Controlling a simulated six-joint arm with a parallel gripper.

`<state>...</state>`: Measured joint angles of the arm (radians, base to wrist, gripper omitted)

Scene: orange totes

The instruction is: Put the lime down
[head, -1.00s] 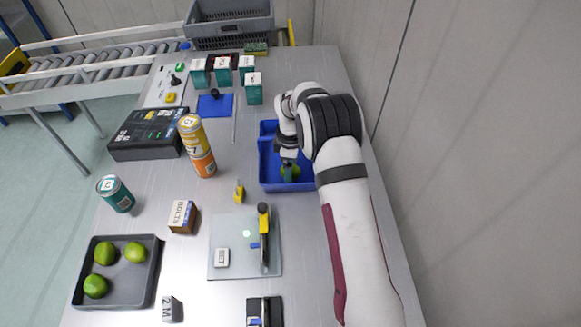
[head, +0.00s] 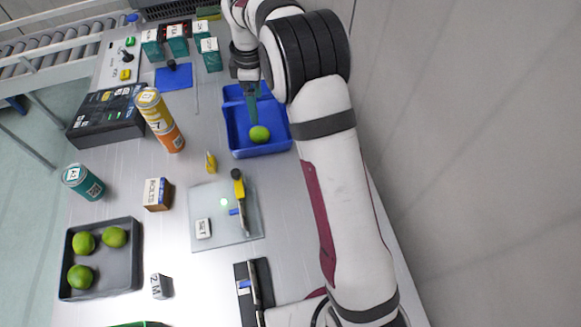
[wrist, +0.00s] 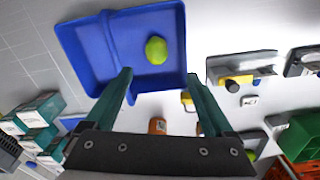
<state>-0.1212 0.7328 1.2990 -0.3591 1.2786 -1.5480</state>
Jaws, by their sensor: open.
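A green lime (head: 260,134) lies in the larger front compartment of the blue divided tray (head: 241,152). In the wrist view the lime (wrist: 156,50) rests on the floor of the blue tray (wrist: 78,44), off to one side of the divider. My gripper (head: 252,104) is above the tray, behind the lime in the head view. In the wrist view my gripper's two teal fingers (wrist: 160,97) are wide apart with nothing between them, clear of the lime.
A grey tray (head: 137,254) at the front left holds several limes. A glass plate (head: 208,240) with a yellow-black tool lies in front of the blue tray. Tall stacked cans (head: 160,120), a black case (head: 100,122) and teal boxes (head: 177,42) stand to the left and behind.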

